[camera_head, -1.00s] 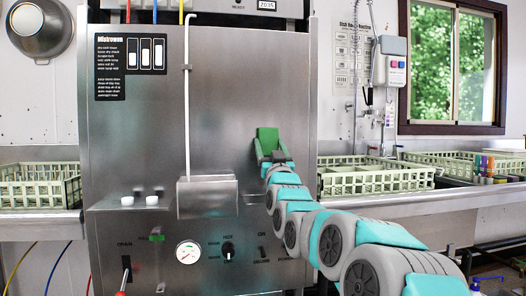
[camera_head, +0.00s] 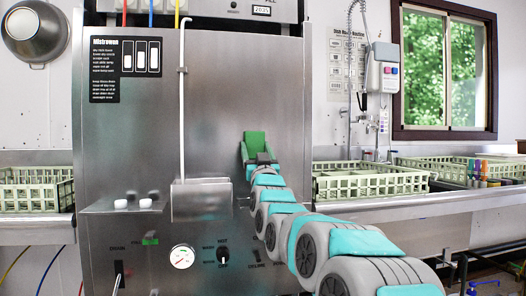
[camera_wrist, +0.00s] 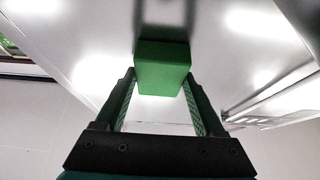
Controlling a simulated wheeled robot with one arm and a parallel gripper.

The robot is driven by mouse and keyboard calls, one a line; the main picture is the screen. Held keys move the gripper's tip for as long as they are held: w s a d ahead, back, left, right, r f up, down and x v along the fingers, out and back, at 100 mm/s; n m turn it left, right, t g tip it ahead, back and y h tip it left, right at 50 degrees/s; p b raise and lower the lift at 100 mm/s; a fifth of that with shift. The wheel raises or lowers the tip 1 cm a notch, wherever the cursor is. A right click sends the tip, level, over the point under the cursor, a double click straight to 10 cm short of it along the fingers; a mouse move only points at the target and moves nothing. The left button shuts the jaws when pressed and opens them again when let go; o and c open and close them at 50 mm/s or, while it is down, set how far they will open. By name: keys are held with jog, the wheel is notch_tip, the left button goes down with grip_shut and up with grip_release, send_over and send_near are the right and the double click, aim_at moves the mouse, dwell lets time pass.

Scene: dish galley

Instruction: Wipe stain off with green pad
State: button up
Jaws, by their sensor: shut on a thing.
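The green pad (camera_head: 255,140) is a bright green block in front of the steel dishwasher front (camera_head: 130,130), right of its middle. My gripper (camera_head: 256,158) is shut on the pad, with a finger on either side. In the wrist view the pad (camera_wrist: 162,72) sits between the fingertips of my gripper (camera_wrist: 162,90), its far end at or very close to the steel; I cannot tell whether it touches. A dark smudge (camera_wrist: 166,32) shows on the steel just beyond the pad; I cannot tell if it is the stain or a reflection.
A small steel box (camera_head: 201,200) with a thin white upright pipe (camera_head: 183,120) stands out left of my gripper. A shelf with two white knobs (camera_head: 121,204) is further left. Green racks stand on the left counter (camera_head: 36,190) and right counter (camera_head: 370,184).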

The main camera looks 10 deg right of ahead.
jog(key=shift+a, duration=0.1)
dwell(0.3)
jog(key=shift+s+b, duration=1.4)
jog(key=shift+s, duration=1.6)
jog(key=shift+s, duration=0.1)
jog(key=s+b, duration=0.1)
jog(key=s, duration=0.1)
jog(key=shift+s, duration=0.4)
